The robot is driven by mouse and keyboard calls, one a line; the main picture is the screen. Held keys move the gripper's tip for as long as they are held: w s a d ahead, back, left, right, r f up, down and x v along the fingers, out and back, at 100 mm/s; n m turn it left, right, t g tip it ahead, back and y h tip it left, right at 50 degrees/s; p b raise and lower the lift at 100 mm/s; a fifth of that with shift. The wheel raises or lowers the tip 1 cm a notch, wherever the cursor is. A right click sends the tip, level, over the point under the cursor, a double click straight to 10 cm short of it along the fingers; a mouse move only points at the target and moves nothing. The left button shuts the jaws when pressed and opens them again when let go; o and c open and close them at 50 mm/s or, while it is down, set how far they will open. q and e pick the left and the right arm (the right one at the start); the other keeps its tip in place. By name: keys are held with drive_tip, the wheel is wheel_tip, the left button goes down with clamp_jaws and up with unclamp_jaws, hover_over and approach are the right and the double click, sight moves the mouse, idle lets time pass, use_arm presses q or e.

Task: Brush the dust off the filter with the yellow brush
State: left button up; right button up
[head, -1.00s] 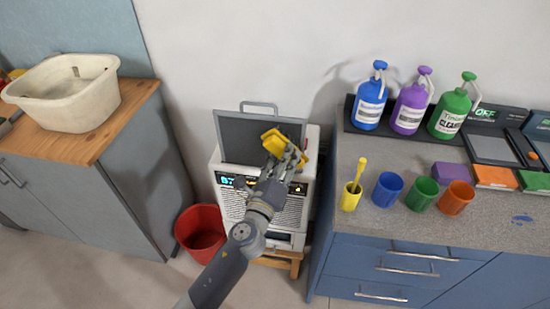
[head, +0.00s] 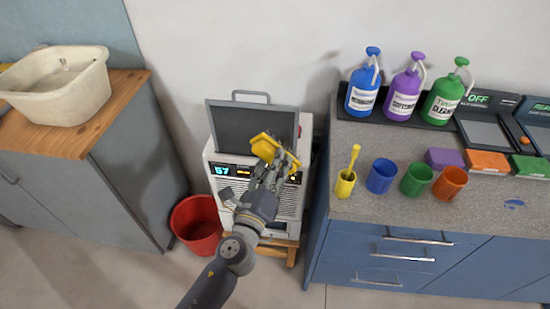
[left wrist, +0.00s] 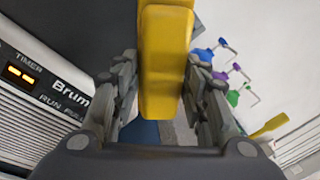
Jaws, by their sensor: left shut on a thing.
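The filter (head: 235,125) is a dark grey panel in a lighter frame with a handle on top, standing upright on the white machine (head: 215,158). My left gripper (head: 272,162) is in front of the filter's lower right part. It is shut on the yellow brush (head: 264,148), a blocky yellow piece that also fills the middle of the left wrist view (left wrist: 165,60), between both fingers. Its bristles cannot be made out, and I cannot tell whether it touches the filter. No separate dust shows clearly on the panel. My right gripper is not in view.
A red bucket (head: 197,225) stands on the floor left of the machine. The counter (head: 300,232) at right holds a yellow cup (head: 345,185) with a yellow stick, other coloured cups, blocks and bottles (head: 362,90). A white basin (head: 60,90) sits on the left cabinet.

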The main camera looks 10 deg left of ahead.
use_arm(q)
drive_tip(key=shift+s, duration=0.1)
drive_tip(key=shift+d+v, duration=0.15)
drive_tip(key=shift+v, duration=0.55)
drive_tip(key=shift+d+v, duration=0.15)
drive_tip(key=shift+v, duration=0.55)
drive_tip(key=shift+s, duration=0.1)
